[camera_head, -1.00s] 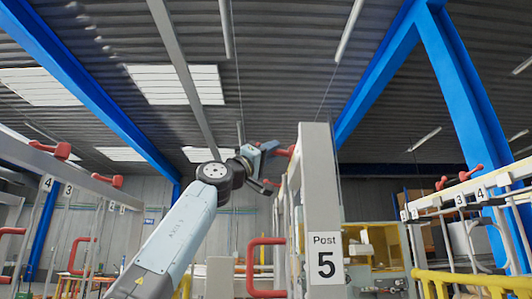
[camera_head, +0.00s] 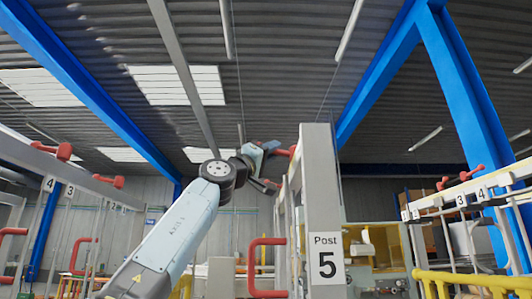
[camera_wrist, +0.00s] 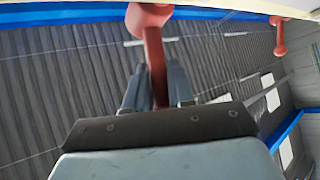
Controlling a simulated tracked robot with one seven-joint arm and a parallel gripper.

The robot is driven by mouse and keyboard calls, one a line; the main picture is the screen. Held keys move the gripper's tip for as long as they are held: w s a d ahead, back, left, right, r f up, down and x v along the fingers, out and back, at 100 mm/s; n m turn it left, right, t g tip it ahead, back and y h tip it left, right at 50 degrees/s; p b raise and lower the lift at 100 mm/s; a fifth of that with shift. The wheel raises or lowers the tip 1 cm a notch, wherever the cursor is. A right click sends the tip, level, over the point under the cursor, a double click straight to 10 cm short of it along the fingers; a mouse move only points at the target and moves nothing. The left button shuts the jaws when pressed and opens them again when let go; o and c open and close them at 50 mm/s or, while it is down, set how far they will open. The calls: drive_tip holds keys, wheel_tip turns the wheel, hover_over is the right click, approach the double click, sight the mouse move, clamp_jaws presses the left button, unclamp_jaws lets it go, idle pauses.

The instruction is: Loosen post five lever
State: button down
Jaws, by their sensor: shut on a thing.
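The post five (camera_head: 320,200) stands just right of centre in the head view, with a "Post 5" label on its face. Its red lever (camera_head: 283,152) sticks out to the left near the post's top. My gripper (camera_head: 271,148) is at this lever, at the end of my raised arm. In the wrist view the red lever (camera_wrist: 154,55) runs from a round hub at the top down between the two fingers of my gripper (camera_wrist: 157,85). The fingers are shut on the lever. The lever's far end is hidden behind the gripper body.
Another red lever (camera_wrist: 280,38) shows at the upper right of the wrist view. A red handle (camera_head: 263,268) is on the post's left side, below my arm. Rails with numbered labels and red levers stand at left (camera_head: 90,182) and right (camera_head: 480,185). A yellow rail (camera_head: 470,280) is at lower right.

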drive_tip(key=shift+s+d+f+n+t+y, duration=0.15)
drive_tip(key=shift+s+n+t+y, duration=0.3)
drive_tip(key=shift+n+t+y, duration=0.65)
drive_tip(key=shift+s+d+r+n+t+y, duration=0.1)
drive_tip(key=shift+s+d+n+t+y, duration=0.35)
drive_tip(key=shift+t+y, duration=1)
drive_tip(key=shift+s+d+f+n+t+y, duration=0.1)
drive_tip(key=shift+s+n+t+y, duration=0.6)
drive_tip(key=shift+y, duration=1.05)
drive_tip(key=shift+w+d+n+t+y, duration=0.1)
drive_tip(key=shift+n+t+y, duration=0.25)
drive_tip(key=shift+y, duration=0.05)
drive_tip(key=c, duration=1.4)
unclamp_jaws()
drive_tip(key=shift+o, duration=0.9)
drive_tip(key=shift+w+d, duration=0.1)
drive_tip(key=shift+w, duration=0.05)
drive_tip(key=shift+o, duration=0.8)
drive_tip(key=shift+a, duration=0.2)
drive_tip(key=v, duration=1.4)
